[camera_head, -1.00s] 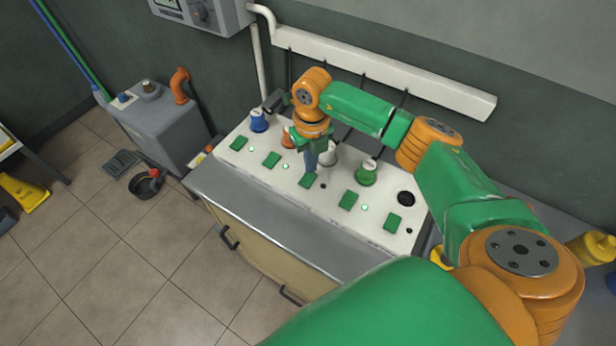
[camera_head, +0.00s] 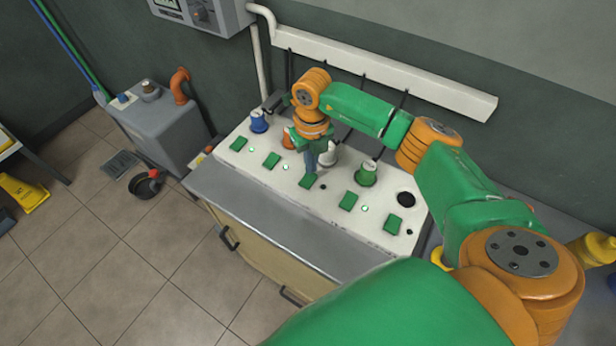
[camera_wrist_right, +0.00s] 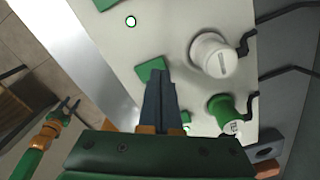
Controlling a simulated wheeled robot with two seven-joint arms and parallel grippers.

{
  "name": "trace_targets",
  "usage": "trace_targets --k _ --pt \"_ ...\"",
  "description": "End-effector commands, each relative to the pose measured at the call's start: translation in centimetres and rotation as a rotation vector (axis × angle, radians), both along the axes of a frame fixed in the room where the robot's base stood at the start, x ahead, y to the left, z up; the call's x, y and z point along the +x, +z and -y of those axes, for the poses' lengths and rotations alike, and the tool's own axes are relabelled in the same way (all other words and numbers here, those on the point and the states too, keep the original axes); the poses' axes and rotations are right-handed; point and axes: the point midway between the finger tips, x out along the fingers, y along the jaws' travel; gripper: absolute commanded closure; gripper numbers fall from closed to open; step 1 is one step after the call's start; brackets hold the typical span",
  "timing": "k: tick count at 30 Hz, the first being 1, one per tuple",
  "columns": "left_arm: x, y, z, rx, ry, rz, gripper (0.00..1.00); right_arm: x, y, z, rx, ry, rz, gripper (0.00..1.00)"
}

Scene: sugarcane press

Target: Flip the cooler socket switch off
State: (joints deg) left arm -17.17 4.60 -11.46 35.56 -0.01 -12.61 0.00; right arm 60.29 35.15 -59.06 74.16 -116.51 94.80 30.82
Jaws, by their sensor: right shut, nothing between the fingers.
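The white socket panel (camera_head: 330,205) carries a row of green switches, with plugs behind them. The switch in front of the white plug (camera_wrist_right: 213,55) is the green middle switch (camera_head: 307,181); it also shows in the wrist view (camera_wrist_right: 149,69). I cannot read which socket is the cooler's. My right gripper (camera_head: 316,177) is shut and empty, pointing down at this switch. In the wrist view its fingertips (camera_wrist_right: 158,73) overlap the switch's edge; contact is unclear. The small light beside this switch (camera_head: 323,186) looks dark. My left gripper (camera_wrist_right: 68,105) shows small, open and empty.
A blue plug (camera_head: 259,121), an orange plug and a green plug (camera_head: 366,174) stand on the panel, close around my gripper. Lights by several other switches glow. A pale cable duct (camera_head: 390,77) runs along the wall behind.

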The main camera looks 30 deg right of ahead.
Motion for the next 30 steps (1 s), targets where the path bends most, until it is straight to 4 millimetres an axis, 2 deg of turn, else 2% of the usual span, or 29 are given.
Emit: trace_targets --k 30 --pt "-0.05 -0.69 0.02 0.0 0.0 -0.001 0.5 -0.01 -0.8 0.0 0.0 0.0 0.0 1.0"
